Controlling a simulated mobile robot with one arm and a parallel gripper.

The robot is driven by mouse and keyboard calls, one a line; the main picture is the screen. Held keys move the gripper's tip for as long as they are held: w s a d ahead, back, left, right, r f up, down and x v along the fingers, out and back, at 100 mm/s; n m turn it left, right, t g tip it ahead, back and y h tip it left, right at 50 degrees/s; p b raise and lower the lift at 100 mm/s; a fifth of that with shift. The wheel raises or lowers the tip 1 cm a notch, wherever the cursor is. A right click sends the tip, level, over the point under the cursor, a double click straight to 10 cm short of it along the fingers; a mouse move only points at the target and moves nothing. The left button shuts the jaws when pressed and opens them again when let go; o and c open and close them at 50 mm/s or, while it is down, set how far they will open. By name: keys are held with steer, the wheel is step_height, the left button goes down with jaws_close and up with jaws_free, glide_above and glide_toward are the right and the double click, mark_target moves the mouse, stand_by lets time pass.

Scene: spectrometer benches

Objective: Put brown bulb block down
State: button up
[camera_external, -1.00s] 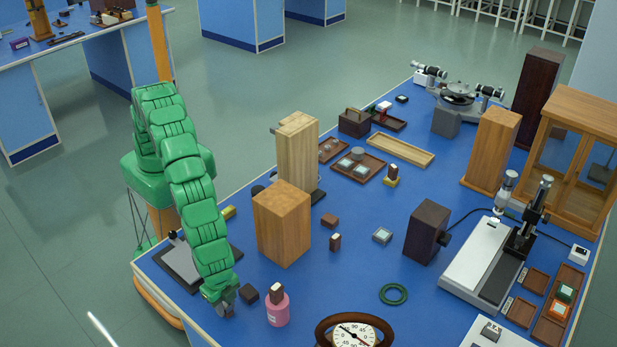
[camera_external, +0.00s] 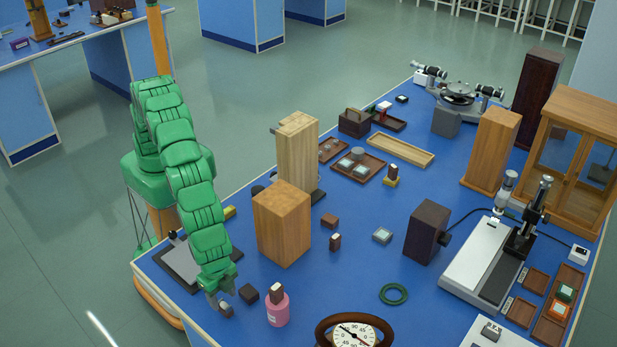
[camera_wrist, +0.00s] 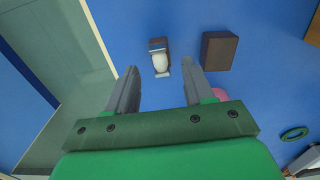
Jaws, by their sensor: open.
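The brown bulb block (camera_wrist: 158,43), a small brown base with a white bulb, is in the wrist view. It lies ahead of the gap between my fingertips, and both fingers are clear of it. My gripper (camera_wrist: 156,77) is open and empty. In the external view my gripper (camera_external: 219,292) is low over the near left part of the blue bench. The bulb block is hard to make out there beside my fingers.
A plain dark brown block (camera_external: 249,293) sits just right of my gripper, and it also shows in the wrist view (camera_wrist: 219,50). A pink bottle (camera_external: 278,311) stands farther right. A tall wooden block (camera_external: 282,224) stands behind. The bench's left edge is close.

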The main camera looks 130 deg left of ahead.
mark_target(224, 304)
step_height(224, 304, up, 6)
steer(key=s+a+r, duration=1.2)
steer(key=s+a, duration=0.3)
steer(key=s, duration=0.8)
steer(key=s+a+r+g, duration=0.1)
steer(key=s+a, duration=0.4)
steer(key=s, duration=0.8)
steer(key=s+a+r, duration=0.2)
steer(key=s+a, duration=0.3)
steer(key=s, duration=0.8)
steer(key=shift+g, duration=0.4)
